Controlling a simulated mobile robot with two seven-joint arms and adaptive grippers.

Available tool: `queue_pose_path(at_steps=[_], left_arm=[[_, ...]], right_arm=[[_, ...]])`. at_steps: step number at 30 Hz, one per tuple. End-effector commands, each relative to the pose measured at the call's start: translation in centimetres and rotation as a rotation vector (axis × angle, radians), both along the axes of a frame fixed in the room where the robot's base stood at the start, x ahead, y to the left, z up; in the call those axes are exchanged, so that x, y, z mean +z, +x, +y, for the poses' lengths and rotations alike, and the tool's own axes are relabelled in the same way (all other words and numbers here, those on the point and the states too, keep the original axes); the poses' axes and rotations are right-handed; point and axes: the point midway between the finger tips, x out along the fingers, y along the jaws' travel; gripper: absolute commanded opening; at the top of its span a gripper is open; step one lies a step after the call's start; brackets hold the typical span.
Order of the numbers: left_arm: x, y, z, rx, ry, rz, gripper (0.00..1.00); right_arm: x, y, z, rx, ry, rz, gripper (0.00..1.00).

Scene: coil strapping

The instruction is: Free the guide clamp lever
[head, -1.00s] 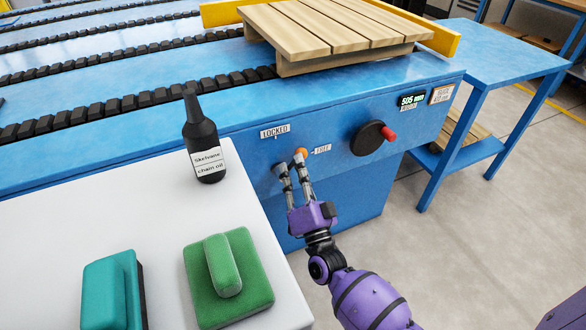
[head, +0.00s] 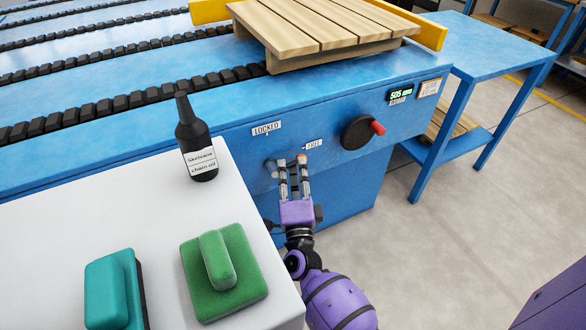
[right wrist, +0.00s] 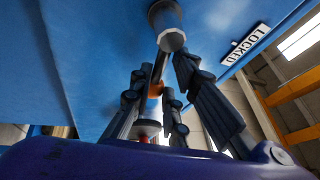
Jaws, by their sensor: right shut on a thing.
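The guide clamp lever sits on the blue front panel, with a grey hub (head: 270,166) and an orange knob (head: 301,156). The LOCKED label (head: 266,129) is above the hub; the FREE label (head: 313,144) is just up and right of the knob. My right gripper (head: 293,163) is shut on the lever near its knob. In the right wrist view the grey hub (right wrist: 166,27) is above the fingers, and the orange knob (right wrist: 155,89) shows between them, partly hidden. The left gripper is out of view.
A black handwheel (head: 357,133) with a red knob is right of the lever, below a 505 mm display (head: 401,94). A white table (head: 150,215) at left holds a dark oil bottle (head: 197,145), a green pad (head: 222,275) and a teal block (head: 110,290).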

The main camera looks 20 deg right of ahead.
Motion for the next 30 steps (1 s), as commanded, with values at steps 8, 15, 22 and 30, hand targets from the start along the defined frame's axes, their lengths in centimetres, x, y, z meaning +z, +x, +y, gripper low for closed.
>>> queue_pose_path(at_steps=[8, 15, 22, 30], left_arm=[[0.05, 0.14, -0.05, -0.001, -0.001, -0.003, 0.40], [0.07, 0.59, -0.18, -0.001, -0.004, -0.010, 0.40], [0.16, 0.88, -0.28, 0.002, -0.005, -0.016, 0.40], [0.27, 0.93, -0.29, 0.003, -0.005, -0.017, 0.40]], right_arm=[[-1.01, -0.14, -0.01, 0.003, 0.044, 0.016, 0.00], [-1.14, -0.16, 0.01, 0.004, 0.046, 0.019, 0.00], [-1.03, -0.15, 0.02, 0.004, 0.043, 0.017, 0.34], [-0.60, -0.06, 0.01, 0.002, 0.039, 0.010, 0.34]])
